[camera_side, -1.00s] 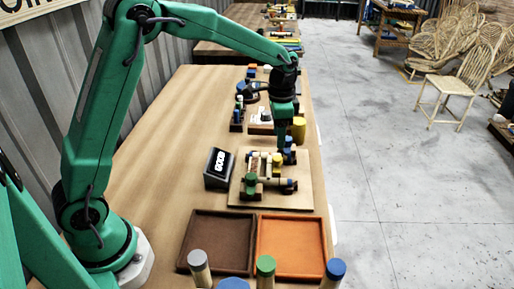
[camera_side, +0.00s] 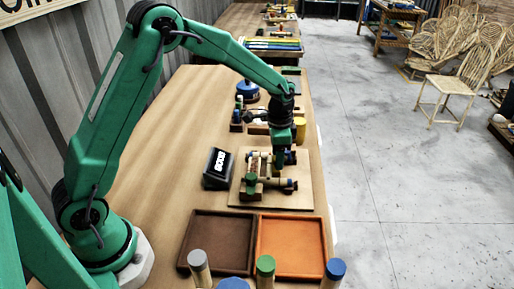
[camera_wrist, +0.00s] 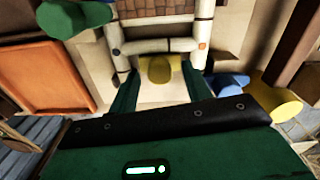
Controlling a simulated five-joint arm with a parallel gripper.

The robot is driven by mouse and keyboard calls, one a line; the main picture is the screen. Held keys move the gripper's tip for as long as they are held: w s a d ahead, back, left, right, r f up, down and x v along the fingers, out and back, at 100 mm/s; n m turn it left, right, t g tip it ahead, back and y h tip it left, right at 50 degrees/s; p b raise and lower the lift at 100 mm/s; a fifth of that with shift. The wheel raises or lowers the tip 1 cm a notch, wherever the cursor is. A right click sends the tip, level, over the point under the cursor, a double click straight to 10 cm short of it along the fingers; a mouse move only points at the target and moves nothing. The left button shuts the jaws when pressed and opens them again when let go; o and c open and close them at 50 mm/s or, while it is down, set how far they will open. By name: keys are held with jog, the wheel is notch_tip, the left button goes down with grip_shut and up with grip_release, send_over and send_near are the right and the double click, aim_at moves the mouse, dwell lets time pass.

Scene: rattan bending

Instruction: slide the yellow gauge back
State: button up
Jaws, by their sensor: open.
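A yellow piece (camera_wrist: 158,70), which looks like the gauge, sits inside a frame of pale rods (camera_wrist: 165,46) in the wrist view. My gripper (camera_wrist: 159,88) is open, with one green finger on each side of the yellow piece. I cannot tell whether the fingers touch it. In the side view my gripper (camera_side: 280,164) points down, low over the rod jig on its board (camera_side: 300,200). The yellow piece cannot be made out there, behind or under the fingers.
A dark display box (camera_side: 218,168) stands left of the board. Brown (camera_side: 218,240) and orange (camera_side: 290,245) trays lie in front. A yellow cylinder (camera_side: 300,126) stands behind the jig. Capped posts, one green (camera_side: 265,266), line the near edge. The table's left part is clear.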

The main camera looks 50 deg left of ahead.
jog(key=shift+f, duration=0.1)
grip_shut()
jog(key=shift+w+d, duration=2.95)
jog(key=shift+w, duration=0.05)
grip_release()
jog(key=shift+s, duration=0.1)
jog(key=shift+r, duration=0.2)
notch_tip(320, 180, up, 8)
jog(key=shift+f, duration=0.2)
